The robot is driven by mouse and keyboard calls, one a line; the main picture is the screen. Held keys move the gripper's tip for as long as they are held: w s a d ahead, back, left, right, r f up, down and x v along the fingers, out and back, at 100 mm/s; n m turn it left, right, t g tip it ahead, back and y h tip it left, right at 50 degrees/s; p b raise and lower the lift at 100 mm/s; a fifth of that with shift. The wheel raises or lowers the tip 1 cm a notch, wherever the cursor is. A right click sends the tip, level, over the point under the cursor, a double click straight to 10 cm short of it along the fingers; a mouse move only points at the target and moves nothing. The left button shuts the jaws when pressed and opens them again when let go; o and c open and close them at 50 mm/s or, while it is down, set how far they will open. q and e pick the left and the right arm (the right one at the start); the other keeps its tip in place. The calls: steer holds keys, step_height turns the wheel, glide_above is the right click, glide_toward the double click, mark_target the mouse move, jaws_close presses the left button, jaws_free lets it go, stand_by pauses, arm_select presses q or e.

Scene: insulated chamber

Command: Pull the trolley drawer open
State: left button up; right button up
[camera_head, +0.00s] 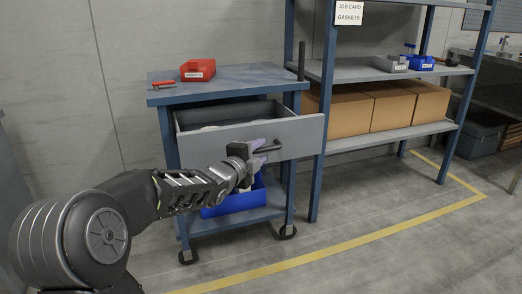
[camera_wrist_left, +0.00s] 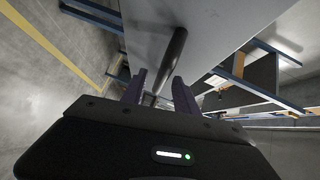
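The blue trolley (camera_head: 225,83) stands at centre left. The dark bar handle (camera_head: 270,149) is on the drawer front. My left gripper (camera_head: 262,153) is at the handle. In the left wrist view the handle (camera_wrist_left: 175,47) runs between the two fingers of my left gripper (camera_wrist_left: 160,80), which stand apart with visible gaps on either side of the bar. My right gripper is not in view.
A red bin (camera_head: 198,70) sits on the trolley top and a blue bin (camera_head: 236,200) on its lower shelf. A blue-framed shelf with cardboard boxes (camera_head: 352,113) stands at right. The floor in front, crossed by a yellow line (camera_head: 330,243), is clear.

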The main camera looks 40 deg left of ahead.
arm_select(q)
steer(key=p+v, duration=0.1)
steer(key=v, duration=0.5)
stand_by(0.4)
